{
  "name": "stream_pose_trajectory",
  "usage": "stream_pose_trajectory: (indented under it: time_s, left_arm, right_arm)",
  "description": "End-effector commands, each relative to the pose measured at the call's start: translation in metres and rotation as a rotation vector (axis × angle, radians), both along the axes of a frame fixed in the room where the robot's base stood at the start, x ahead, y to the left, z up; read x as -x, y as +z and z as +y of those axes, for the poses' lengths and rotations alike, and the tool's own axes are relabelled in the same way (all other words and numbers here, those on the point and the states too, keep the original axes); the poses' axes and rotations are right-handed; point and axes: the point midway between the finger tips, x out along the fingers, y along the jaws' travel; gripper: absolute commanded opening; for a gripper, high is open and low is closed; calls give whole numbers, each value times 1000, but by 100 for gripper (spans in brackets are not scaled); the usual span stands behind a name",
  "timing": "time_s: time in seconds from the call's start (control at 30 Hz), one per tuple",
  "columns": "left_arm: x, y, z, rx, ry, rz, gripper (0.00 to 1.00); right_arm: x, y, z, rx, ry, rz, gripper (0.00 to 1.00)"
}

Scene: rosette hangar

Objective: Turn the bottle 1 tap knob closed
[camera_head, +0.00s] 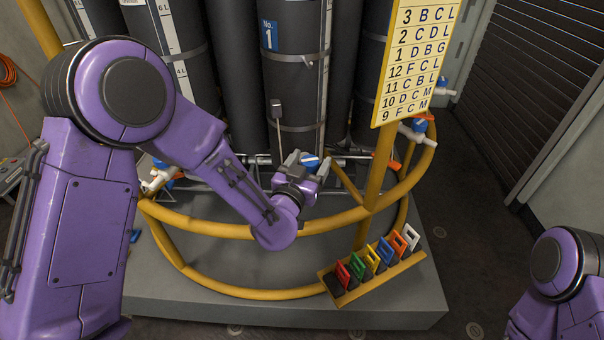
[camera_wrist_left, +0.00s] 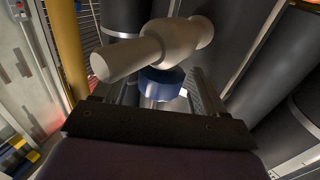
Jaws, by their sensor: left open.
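Bottle 1 (camera_head: 291,85) is a tall dark cylinder with a blue "No. 1" label. Its tap knob (camera_head: 310,160) is blue with a white stripe and shows at the bottle's foot, at my left gripper (camera_head: 303,162). In the left wrist view the blue knob (camera_wrist_left: 162,83) sits on a pale tap body (camera_wrist_left: 165,47). The two fingers of my left gripper (camera_wrist_left: 162,92) stand apart, one on each side of the knob. I cannot tell whether they touch it. My right gripper is out of view; only part of my right arm shows at the lower right.
A yellow rail (camera_head: 215,228) curves in front of the bottles, under my left forearm. A yellow sign (camera_head: 414,60) hangs at the upper right. A rack of coloured tags (camera_head: 372,279) is at the front right. Other taps (camera_head: 417,133) stand to the sides.

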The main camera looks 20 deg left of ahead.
Motion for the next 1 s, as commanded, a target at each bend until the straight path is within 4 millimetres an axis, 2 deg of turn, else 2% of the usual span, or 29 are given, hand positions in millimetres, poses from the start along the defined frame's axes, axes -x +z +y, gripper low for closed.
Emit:
stream_pose_trajectory:
  time_s: [0.03,0.2,0.37,0.5,0.9,0.97,1.0]
  left_arm:
    - [12,-5,1,-2,-2,0,72]
    - [54,-4,3,-2,-1,0,72]
    - [79,-2,5,0,-1,0,72]
    - [86,-1,6,0,1,0,72]
    - [85,-1,5,2,-2,3,72]
    - [86,-8,4,10,-11,31,72]
    - [88,-18,2,25,-21,69,72]
  right_arm:
    - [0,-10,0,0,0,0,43]
    - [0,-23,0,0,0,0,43]
    - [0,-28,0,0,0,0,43]
    - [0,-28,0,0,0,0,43]
    - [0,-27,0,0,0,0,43]
    - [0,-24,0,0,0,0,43]
    - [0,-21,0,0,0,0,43]
